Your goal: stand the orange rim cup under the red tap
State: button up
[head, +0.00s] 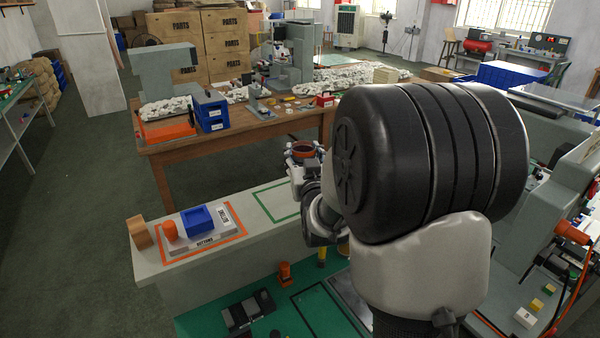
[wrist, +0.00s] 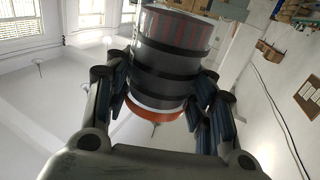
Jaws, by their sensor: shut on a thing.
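My gripper (wrist: 162,92) is shut on a grey cup (wrist: 165,62) with dark bands and an orange rim. Its fingers press on both sides of the cup in the wrist view. In the head view the cup (head: 302,150) shows small, with its orange rim on top, just left of my big black arm joint. It is held up in front of the brown table, and my gripper (head: 303,168) is partly hidden by my arm. I cannot make out the red tap in either view; my arm covers much of the middle right.
A green outline on the ledge is empty. A brown table (head: 230,137) with machines stands behind. More machinery is at right.

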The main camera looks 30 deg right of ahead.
jog(key=shift+f+b, duration=0.5)
jog(key=shift+f, duration=1.65)
jog(key=shift+f, duration=0.2)
jog(key=o, duration=1.2)
jog(key=shift+c, duration=0.2)
